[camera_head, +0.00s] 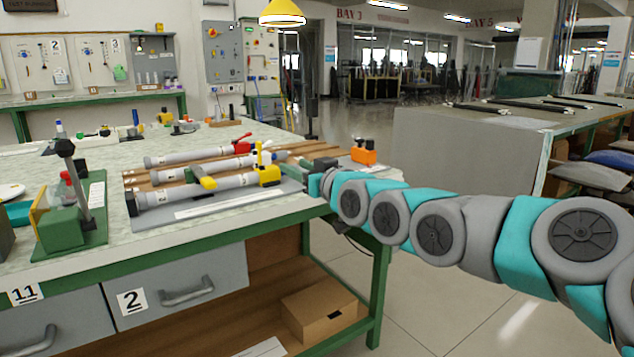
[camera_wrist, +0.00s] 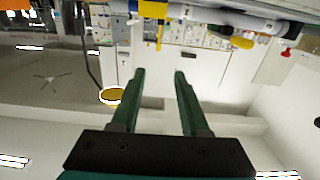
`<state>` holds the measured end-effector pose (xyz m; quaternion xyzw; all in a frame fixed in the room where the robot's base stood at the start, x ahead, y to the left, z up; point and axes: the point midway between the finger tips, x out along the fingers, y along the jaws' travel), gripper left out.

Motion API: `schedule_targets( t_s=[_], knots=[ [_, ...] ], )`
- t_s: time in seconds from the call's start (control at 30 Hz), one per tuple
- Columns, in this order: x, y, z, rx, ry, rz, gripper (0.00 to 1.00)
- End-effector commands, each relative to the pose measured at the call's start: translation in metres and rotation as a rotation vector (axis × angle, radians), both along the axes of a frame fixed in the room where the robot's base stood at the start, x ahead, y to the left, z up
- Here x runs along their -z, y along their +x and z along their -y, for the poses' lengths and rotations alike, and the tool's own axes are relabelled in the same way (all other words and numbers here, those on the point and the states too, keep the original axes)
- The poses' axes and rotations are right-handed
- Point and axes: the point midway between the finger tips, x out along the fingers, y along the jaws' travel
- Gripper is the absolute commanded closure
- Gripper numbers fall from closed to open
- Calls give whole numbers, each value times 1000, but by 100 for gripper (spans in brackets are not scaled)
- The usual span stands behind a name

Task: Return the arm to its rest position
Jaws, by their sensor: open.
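My arm (camera_head: 435,222), teal and grey, reaches in from the right in the head view. Its far end is at the right edge of the workbench, beside the rod blanks. In the wrist view my gripper (camera_wrist: 159,74) shows two dark green fingers spread apart with nothing between them. The wrist picture appears upside down, with the ceiling below. Several grey rod blanks lie on the bench; the nearest rod (camera_head: 218,188) has a yellow clamp-like part (camera_head: 268,175) at its right end. A rod (camera_wrist: 225,15) also crosses the top of the wrist view, apart from the fingers.
The green-framed workbench (camera_head: 200,240) has drawers and a lower shelf with a cardboard box (camera_head: 318,311). An orange block (camera_head: 364,156) stands near the bench's right corner, close to my arm. A green fixture (camera_head: 75,225) stands at the left. Open floor (camera_head: 430,300) lies right of the bench.

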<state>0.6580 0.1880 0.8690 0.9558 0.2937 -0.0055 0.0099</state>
Motion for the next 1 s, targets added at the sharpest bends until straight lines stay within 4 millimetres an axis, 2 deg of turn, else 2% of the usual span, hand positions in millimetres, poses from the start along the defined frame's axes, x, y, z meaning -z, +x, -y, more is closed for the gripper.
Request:
schedule_targets(
  t_s=[0.27,0.47,0.57,0.67,0.77,0.9,0.97,1.0],
  knots=[
    [32,-28,1,-8,-90,-130,55],
    [70,-60,12,4,-184,-281,55],
    [93,-83,22,16,-238,-376,55],
    [125,-112,37,39,-304,-499,55],
    [159,-151,61,82,-376,-648,55],
    [210,-224,104,166,-467,-907,55],
    [226,-257,122,207,-492,-1015,55],
    [237,-280,134,237,-506,-1090,55]
  ],
)
